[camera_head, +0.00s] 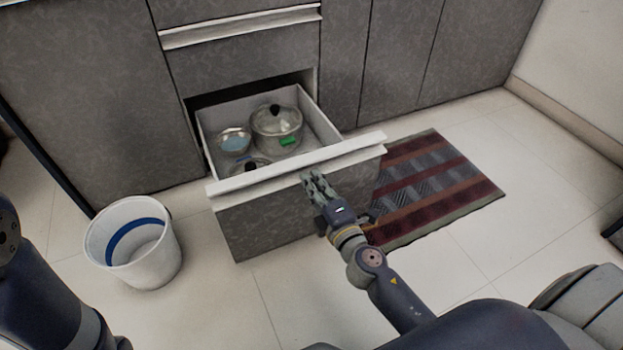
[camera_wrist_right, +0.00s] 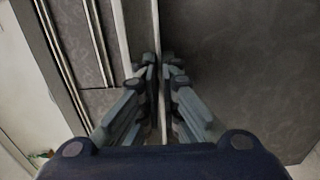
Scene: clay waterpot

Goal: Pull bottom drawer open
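The bottom drawer (camera_head: 268,220) stands pulled well out of the grey cabinet, with a pale handle lip (camera_head: 255,180) along its front top edge. Inside it are a lidded metal pot (camera_head: 277,128), a bowl (camera_head: 234,140) and another lidded item partly hidden behind the front. My right gripper (camera_head: 314,180) is at the lip, right of its middle. In the right wrist view, its fingers (camera_wrist_right: 160,78) lie close on both sides of the pale lip (camera_wrist_right: 156,35), shut on it. My left gripper is out of view; only part of my left arm shows.
A white bin (camera_head: 134,270) with a blue band inside stands on the floor left of the drawer. A striped rug (camera_head: 440,180) lies to the right of the drawer. A closed drawer (camera_head: 240,55) is above. Tiled floor is bare in front of the drawer.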

